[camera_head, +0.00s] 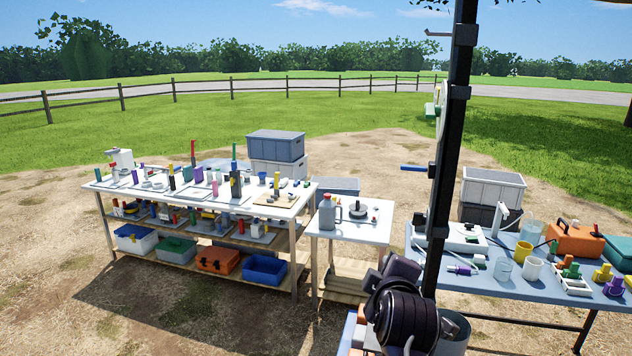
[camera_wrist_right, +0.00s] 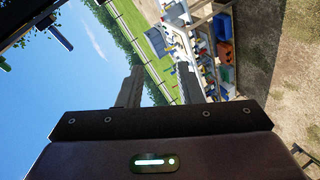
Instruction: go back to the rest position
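My right gripper (camera_wrist_right: 160,80) shows in the right wrist view, which is turned on its side. Its two dark fingers stand apart, with only distant grass, sky and fence between them, so it is open and empty. A dark bulky shape (camera_head: 405,315) shows at the bottom centre of the head view; I cannot tell whether it is part of my arm. My left gripper is not in the head view.
A long white table (camera_head: 140,190) with shelves stands at left, crowded with small items. A small white table (camera_head: 345,232) holds a grey jug (camera_head: 328,214). A black pole (camera_head: 447,170) rises before a blue-grey table (camera_head: 490,275) at right. Bare ground lies in front at left.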

